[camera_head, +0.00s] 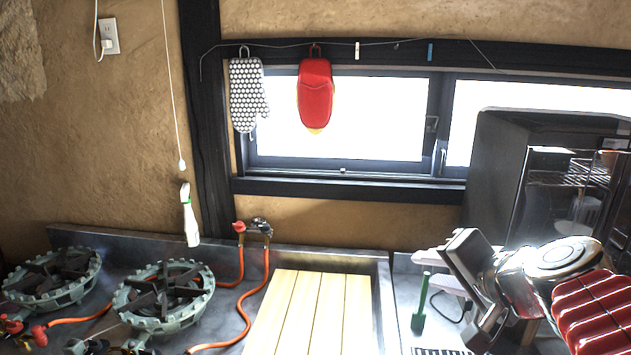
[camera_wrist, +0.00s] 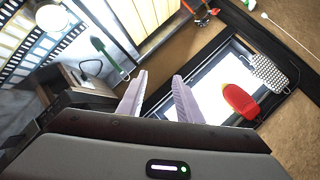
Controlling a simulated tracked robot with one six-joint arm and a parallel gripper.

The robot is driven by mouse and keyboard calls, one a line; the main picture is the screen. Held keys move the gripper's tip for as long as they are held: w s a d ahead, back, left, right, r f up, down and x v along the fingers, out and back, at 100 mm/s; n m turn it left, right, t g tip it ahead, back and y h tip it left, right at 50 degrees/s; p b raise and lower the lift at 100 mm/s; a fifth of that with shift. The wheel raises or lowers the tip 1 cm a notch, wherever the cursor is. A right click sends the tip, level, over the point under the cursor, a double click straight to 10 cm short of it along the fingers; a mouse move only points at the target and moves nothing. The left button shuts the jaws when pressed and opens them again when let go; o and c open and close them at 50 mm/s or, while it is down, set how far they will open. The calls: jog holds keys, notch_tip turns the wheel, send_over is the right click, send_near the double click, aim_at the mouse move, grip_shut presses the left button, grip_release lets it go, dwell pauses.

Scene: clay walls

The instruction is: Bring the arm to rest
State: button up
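My gripper (camera_head: 428,268) is at the right of the head view, above the metal counter, with its pale fingers pointing left. In the wrist view my gripper (camera_wrist: 159,76) shows two pale lilac fingers standing apart with nothing between them. It is open and empty. My arm is raised at the lower right of the head view; the rest of it is cut off by the frame edge.
A slatted wooden board (camera_head: 312,312) and gas burners (camera_head: 163,295) lie left. Red (camera_head: 315,95) and dotted (camera_head: 247,95) mitts hang by the window.

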jog(key=s+a+f+n+g+h, duration=0.2)
jog(key=s+a+f+n+g, duration=0.2)
jog(key=s+f+n, duration=0.5)
jog(key=s+f+g, duration=0.1)
jog(key=s+f, duration=0.4)
jog(key=s, duration=0.2)
jog(key=shift+a+g+h, duration=0.15)
jog(key=shift+g+h, duration=0.15)
jog(key=shift+g, duration=0.1)
jog(key=shift+f, duration=0.1)
dwell(0.5)
